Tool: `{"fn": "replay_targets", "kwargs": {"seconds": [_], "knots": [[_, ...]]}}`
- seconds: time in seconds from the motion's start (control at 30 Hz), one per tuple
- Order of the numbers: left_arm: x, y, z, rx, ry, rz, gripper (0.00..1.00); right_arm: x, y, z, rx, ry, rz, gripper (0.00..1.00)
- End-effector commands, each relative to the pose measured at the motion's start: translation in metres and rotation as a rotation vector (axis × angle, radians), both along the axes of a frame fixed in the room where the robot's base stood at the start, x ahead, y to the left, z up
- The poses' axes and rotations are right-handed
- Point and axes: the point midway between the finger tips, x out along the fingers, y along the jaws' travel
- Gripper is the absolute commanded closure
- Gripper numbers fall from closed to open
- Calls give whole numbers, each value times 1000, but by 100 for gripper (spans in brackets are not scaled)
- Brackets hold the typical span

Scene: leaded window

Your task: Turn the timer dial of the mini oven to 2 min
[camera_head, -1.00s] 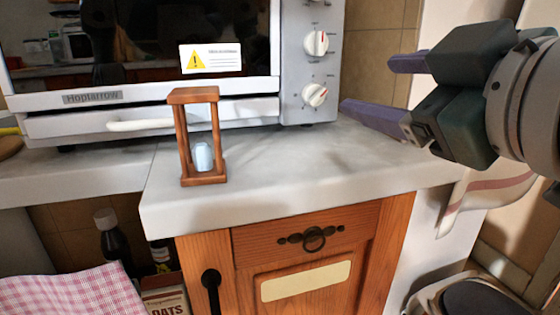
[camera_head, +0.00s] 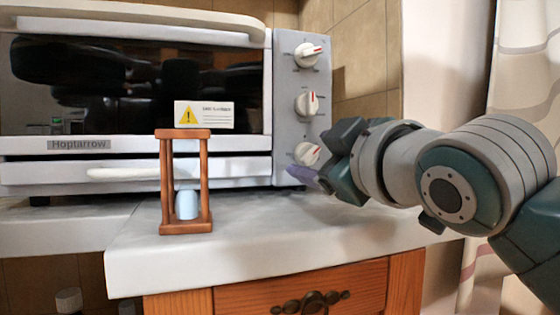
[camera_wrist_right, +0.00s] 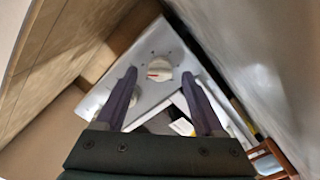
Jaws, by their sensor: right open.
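The mini oven (camera_head: 285,130) stands on the counter with three white dials on its right-hand panel. The top dial (camera_head: 308,55) has its red mark pointing right; the middle dial (camera_head: 307,103) has its mark upright. The bottom dial (camera_head: 306,153) is partly close behind my right gripper (camera_head: 313,174). Dial labels are too small to read, so I cannot tell which is the timer. In the right wrist view, one dial (camera_wrist_right: 160,69) shows between the open, empty fingers; contact cannot be told. My left gripper is not in view.
A wooden hourglass (camera_head: 185,182) stands on the counter (camera_head: 270,240) before the oven, left of my right gripper. A warning label (camera_head: 204,115) is on the oven front. A wall is right of the oven, and a curtain (camera_head: 515,70) hangs at the far right.

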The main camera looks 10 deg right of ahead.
Motion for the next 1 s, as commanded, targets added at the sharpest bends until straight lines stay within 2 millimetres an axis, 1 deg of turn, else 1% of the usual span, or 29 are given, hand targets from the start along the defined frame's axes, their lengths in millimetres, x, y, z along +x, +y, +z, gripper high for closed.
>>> {"fn": "replay_targets", "kwargs": {"seconds": [0.1,0.37,0.47,1.0], "knots": [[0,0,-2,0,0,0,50,5,2,0,1,0,1,30],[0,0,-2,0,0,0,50,6,2,0,0,-1,1,30],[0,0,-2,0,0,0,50,6,1,0,0,0,0,40],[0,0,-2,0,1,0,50,6,1,0,0,1,0,100]]}}
